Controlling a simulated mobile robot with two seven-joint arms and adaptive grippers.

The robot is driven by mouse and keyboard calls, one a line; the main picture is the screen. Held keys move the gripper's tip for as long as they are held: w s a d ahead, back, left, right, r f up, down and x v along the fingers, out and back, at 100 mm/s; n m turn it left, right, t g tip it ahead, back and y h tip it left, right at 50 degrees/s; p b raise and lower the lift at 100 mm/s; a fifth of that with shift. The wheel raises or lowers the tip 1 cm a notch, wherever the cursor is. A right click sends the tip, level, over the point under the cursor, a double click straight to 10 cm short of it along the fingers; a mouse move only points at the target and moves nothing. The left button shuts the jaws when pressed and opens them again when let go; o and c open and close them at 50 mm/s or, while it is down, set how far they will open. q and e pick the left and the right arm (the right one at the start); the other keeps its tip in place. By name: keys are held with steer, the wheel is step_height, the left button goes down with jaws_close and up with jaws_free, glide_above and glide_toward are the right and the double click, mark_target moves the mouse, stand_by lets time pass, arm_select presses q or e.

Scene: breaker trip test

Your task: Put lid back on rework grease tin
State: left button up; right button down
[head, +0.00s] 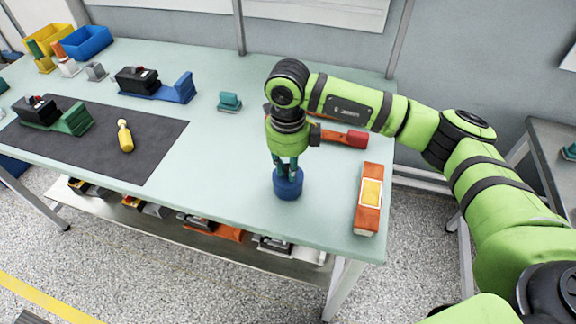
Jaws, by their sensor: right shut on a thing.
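The blue round grease tin (288,188) stands upright on the pale green bench, near its front edge. My right gripper (287,172) points straight down over it, with its fingers shut at the top of the blue shape. What it grips looks like the tin's lid, but at this size I cannot tell lid and tin apart, nor whether the lid is seated. The gripper hides part of the top. My left gripper is not in view.
An orange and yellow box-shaped device (369,198) lies right of the tin. A red-ended tool (350,138) lies behind, partly hidden by my right arm. A teal block (229,102) stands farther back left. A dark mat (95,140) holds a yellow bottle (125,136). Bench between mat and tin is clear.

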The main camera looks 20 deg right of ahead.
steer(key=c, duration=1)
jaws_free()
steer(key=shift+c, duration=0.2)
steer(key=o, duration=0.5)
steer(key=shift+c, duration=0.2)
steer(key=shift+r, duration=0.1)
steer(key=shift+r+p, duration=1.8)
steer(key=shift+r, duration=1.55)
